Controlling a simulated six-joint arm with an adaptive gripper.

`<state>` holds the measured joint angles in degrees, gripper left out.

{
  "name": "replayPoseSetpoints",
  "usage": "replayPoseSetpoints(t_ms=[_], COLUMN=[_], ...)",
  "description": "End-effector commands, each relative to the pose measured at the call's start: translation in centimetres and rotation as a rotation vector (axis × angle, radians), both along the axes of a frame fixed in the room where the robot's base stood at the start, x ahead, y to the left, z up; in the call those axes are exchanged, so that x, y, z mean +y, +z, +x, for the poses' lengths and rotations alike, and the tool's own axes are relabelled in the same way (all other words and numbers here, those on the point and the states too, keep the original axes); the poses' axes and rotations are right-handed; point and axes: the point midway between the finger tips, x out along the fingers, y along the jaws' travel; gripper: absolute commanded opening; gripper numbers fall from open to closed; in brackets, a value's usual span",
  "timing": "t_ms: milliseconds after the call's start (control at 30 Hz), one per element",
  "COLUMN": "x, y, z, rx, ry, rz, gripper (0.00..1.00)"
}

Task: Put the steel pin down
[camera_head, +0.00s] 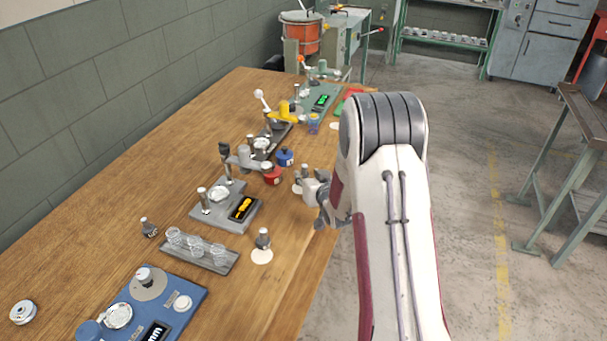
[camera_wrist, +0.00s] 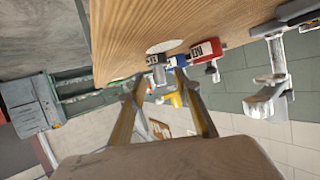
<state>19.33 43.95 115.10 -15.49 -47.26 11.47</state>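In the wrist view a small grey piece, seemingly the pin (camera_wrist: 158,74), shows between the spread fingertips of my gripper (camera_wrist: 158,80), with gaps on both sides. The fingers look open; contact with the pin cannot be seen. A similar knobbed pin (camera_head: 263,238) stands upright on another white disc (camera_head: 262,257), nearer the front.
Red (camera_head: 272,177) and blue (camera_head: 285,157) pots stand behind and left of my gripper. A grey device with an orange display (camera_head: 243,208), a rack of glass cups (camera_head: 198,251) and a blue device (camera_head: 150,305) occupy the table. The front right of the wooden table (camera_head: 290,268) is bare.

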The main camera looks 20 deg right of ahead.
Motion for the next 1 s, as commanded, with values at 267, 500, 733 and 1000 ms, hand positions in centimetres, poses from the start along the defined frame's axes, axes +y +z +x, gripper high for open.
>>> replayPoseSetpoints(t_ms=[267, 500, 733, 1000], x=[-0.2, -0.6, -0.8, -0.9], y=[-0.2, -0.6, -1.3, -1.4], z=[0.9, 2.9, 4.5, 5.0], rx=[0.001, 0.001, 0.001, 0.000], ry=[0.000, 0.000, 0.000, -0.001], rz=[-0.001, 0.000, 0.000, 0.000], gripper=[0.33, 0.33, 0.33, 0.33])
